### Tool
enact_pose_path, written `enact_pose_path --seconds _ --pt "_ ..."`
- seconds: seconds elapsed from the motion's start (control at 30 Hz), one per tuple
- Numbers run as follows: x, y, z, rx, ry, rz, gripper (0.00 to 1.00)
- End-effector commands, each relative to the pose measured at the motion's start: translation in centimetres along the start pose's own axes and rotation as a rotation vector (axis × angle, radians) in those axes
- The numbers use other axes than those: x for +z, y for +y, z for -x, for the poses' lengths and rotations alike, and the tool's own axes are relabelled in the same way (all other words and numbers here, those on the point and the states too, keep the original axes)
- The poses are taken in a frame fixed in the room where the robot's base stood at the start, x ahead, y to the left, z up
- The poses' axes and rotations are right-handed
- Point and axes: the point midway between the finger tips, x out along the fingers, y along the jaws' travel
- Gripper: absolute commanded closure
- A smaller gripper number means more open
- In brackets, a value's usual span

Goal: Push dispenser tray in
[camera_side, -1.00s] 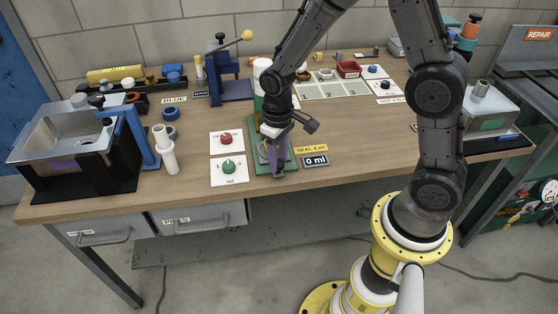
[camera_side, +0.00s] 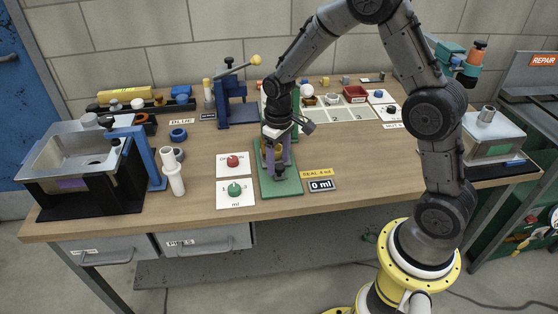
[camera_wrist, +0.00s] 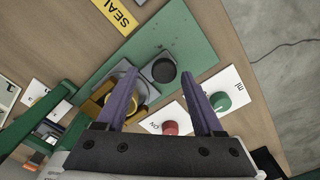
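The dispenser stands on a green base (camera_side: 283,187) near the bench's front edge. Its tray is a small grey plate with a black round knob (camera_wrist: 163,70) at the front; the knob also shows in the side view (camera_side: 280,172). A brass-coloured cup (camera_wrist: 139,96) sits behind the knob, partly hidden by a finger. My gripper (camera_side: 280,160) points down over the dispenser in the side view. In the wrist view its two purple fingers (camera_wrist: 164,88) are spread apart with nothing held between them. I cannot tell whether a finger touches the tray.
A red button (camera_side: 233,161) and a green button (camera_side: 234,188) stand on white cards left of the base. A "0 ml" display (camera_side: 321,185) is to its right. White pipe pieces (camera_side: 174,177) and a metal basin (camera_side: 82,150) are farther left. The bench right of the display is clear.

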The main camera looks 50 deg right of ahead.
Motion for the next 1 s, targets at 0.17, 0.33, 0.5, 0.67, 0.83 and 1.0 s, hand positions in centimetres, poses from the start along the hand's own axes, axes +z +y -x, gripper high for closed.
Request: enact_pose_path --seconds 0.17,0.33,0.5,0.67,0.83,1.0 --pt "0.1 -0.1 -0.1 -0.001 -0.005 0.0 0.31" --pt "0.1 -0.1 0.6 -0.002 -0.003 0.0 0.31" --pt "0.1 -0.1 3.3 -0.001 0.001 0.0 0.31" --pt "0.0 -0.1 6.8 -0.001 0.001 0.0 0.31" --pt "0.0 -0.1 10.3 -0.001 0.002 0.0 0.31" --pt "0.0 -0.1 12.7 -0.001 -0.001 0.0 0.31"
